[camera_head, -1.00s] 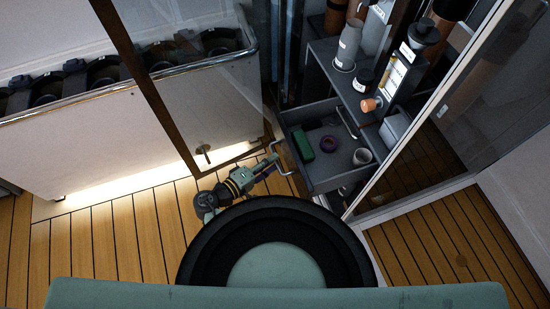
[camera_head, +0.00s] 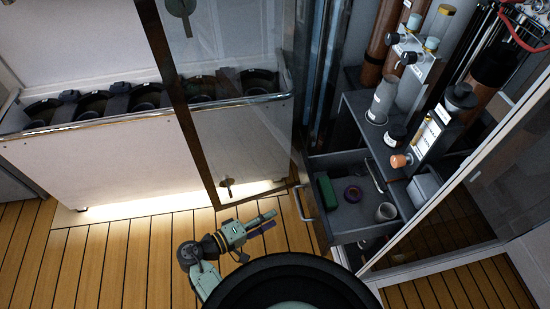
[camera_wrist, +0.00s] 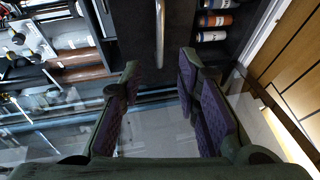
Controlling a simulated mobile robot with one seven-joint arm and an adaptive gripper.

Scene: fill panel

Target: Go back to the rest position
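My gripper (camera_head: 268,222) is out over the wooden floor, left of the open drawer (camera_head: 350,232) of the cabinet. Its fingers are spread with nothing between them, as the wrist view (camera_wrist: 158,75) also shows. The drawer's metal handle (camera_head: 302,204) is a short gap to the right of the fingertips. In the wrist view a metal bar, apparently this handle (camera_wrist: 160,35), lies beyond the fingertips. Inside the drawer are a green block (camera_head: 326,190), a purple ring (camera_head: 353,194) and a pale cup (camera_head: 386,212).
A glass door (camera_head: 235,130) with a dark frame hangs open behind my arm. A white counter (camera_head: 130,155) stands at the left. Bottles and a labelled dispenser (camera_head: 432,135) stand on the cabinet shelf. The wooden floor (camera_head: 110,260) at the left is clear.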

